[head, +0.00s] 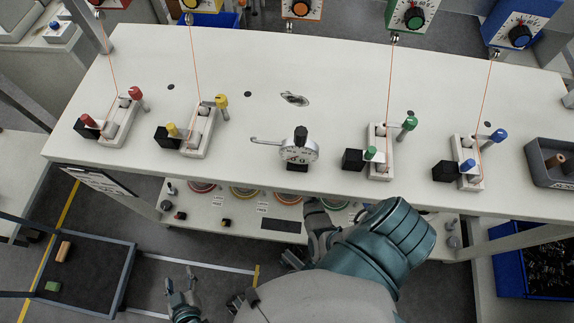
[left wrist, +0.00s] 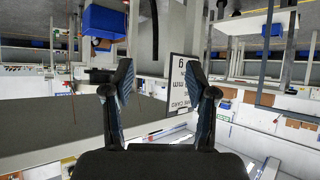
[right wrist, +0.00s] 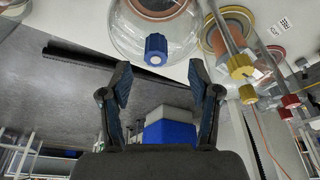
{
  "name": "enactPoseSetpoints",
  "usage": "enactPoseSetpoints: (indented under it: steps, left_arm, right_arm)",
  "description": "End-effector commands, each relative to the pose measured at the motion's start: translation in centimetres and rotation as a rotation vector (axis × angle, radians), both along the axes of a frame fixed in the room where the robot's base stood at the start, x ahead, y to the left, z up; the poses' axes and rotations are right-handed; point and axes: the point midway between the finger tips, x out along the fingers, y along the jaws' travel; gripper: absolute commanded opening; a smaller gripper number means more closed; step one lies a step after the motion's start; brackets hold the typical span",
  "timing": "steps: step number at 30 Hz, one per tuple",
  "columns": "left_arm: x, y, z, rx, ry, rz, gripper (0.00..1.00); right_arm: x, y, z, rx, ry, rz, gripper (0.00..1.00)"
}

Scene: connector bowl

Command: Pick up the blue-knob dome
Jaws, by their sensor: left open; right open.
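The blue-knob dome (right wrist: 130,32) is a clear dome with a blue knob (right wrist: 156,48), at the top of the right wrist view. My right gripper (right wrist: 160,78) is open and empty, with its fingers apart below the knob in that view and not touching it. In the head view my right arm crosses the shelf front, and I cannot make out the blue-knob dome there. My left gripper (head: 180,280) is open and empty at the lower left of the head view, over the floor. It also shows open in the left wrist view (left wrist: 160,75).
A dome with a yellow knob (right wrist: 240,66) and a red knob (right wrist: 289,101) stand right of the blue one. The white table (head: 230,130) overhangs the lower shelf (head: 180,200). A dark tray (head: 90,265) stands at lower left, and a blue bin (head: 507,275) at right.

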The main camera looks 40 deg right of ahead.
Motion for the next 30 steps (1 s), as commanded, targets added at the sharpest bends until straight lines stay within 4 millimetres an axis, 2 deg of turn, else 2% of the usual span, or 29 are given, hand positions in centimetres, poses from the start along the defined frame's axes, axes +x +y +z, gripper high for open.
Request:
enactPoseSetpoints:
  steps: [1, 11, 18, 24, 30]
  left_arm:
    - [0.4, -0.3, 0.2, -0.008, -0.03, -0.001, 0.57]
    - [2.3, -1.0, 2.3, -0.056, -0.203, -0.003, 0.57]
    - [4.1, -1.7, 6.0, -0.141, -0.485, -0.005, 0.57]
    - [4.3, -2.4, 8.4, -0.174, -0.622, -0.003, 0.57]
    - [4.3, -2.6, 8.9, -0.178, -0.643, -0.005, 0.57]
  right_arm:
    - [0.0, -0.2, -0.7, 0.001, 0.002, -0.001, 0.62]
    - [0.5, -0.1, -2.2, -0.002, 0.002, -0.001, 0.62]
    - [1.1, 0.0, -4.7, -0.005, 0.004, -0.002, 0.62]
    - [1.5, -0.4, -5.8, -0.002, 0.0, -0.001, 0.62]
    - [1.6, -0.5, -5.9, 0.0, -0.001, -0.001, 0.62]
